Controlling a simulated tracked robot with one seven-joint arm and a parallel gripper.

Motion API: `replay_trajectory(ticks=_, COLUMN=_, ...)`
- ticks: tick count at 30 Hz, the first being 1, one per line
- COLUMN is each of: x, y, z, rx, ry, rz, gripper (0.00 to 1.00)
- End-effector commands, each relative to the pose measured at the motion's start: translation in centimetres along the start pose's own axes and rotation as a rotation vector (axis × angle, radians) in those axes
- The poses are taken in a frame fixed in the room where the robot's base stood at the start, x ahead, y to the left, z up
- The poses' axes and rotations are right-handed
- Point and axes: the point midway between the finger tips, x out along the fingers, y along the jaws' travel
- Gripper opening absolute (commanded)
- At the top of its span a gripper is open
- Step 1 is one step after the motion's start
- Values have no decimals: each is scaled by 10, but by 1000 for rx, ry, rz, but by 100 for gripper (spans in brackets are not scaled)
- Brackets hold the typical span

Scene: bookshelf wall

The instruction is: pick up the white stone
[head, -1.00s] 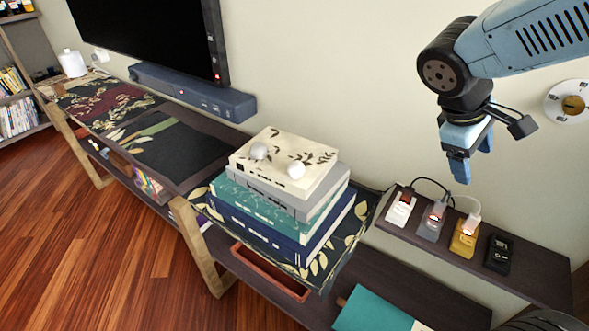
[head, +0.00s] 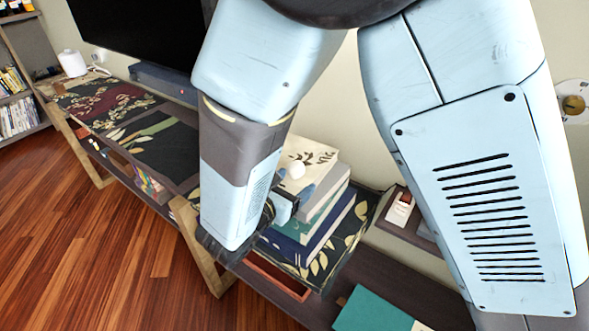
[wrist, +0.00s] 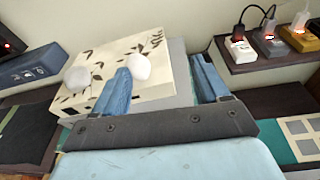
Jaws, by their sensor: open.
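Two white stones lie on the cream, leaf-patterned box or book (wrist: 108,58) on top of the stack. In the wrist view, the left stone (wrist: 77,79) is outside my left finger. The right stone (wrist: 139,67) shows between my fingers, close to the left one. My gripper (wrist: 160,68) is open and empty, its blue fingers reaching toward the stack; I cannot tell whether the left finger touches the stone. In the head view, one stone (head: 296,168) shows just above my gripper (head: 285,205); my arm hides the other stone and most of the gripper.
The stack of books (head: 318,225) stands on a leaf-patterned cloth (head: 362,222) on a dark low shelf. Chargers with cables (wrist: 270,43) sit on a small shelf at the right. A TV (head: 135,35) and a soundbar (head: 165,83) are at the left. A teal book (head: 375,310) lies in front.

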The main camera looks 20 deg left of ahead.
Motion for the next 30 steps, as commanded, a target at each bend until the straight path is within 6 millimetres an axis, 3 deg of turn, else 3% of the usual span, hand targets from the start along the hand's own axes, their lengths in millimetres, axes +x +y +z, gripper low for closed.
replay_trajectory(ticks=3, x=-22, y=17, z=-21, rx=-68, ry=-30, rz=92, gripper=74)
replay_trajectory(ticks=8, x=-31, y=26, z=-32, rx=-103, ry=-49, rz=142, gripper=74)
replay_trajectory(ticks=22, x=38, y=37, z=-29, rx=-104, ry=-50, rz=144, gripper=74)
replay_trajectory(ticks=30, x=53, y=40, z=-28, rx=-104, ry=-49, rz=146, gripper=74)
